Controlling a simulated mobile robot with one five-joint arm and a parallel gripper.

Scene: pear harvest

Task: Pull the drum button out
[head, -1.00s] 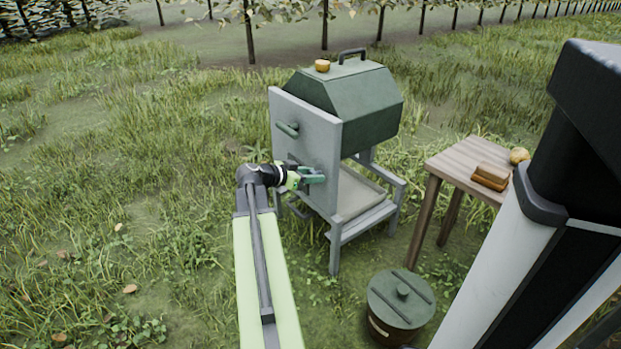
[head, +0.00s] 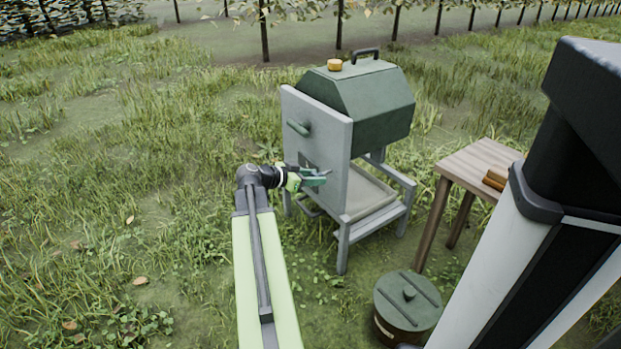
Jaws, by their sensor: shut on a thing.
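The green drum machine (head: 372,108) stands on a grey frame, with a flat grey panel (head: 325,140) on its left side. A green handle (head: 298,128) sticks out of the panel's upper part. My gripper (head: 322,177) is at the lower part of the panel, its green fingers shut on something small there. I take this to be the drum button, but the fingers hide it, and I cannot tell how far it stands out from the panel. A round orange-yellow knob (head: 334,64) sits on top of the drum.
A wooden table (head: 462,165) with brown blocks (head: 496,178) stands at the right, partly behind my own body. A pale tray (head: 372,196) lies under the drum. Grass at the left is open.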

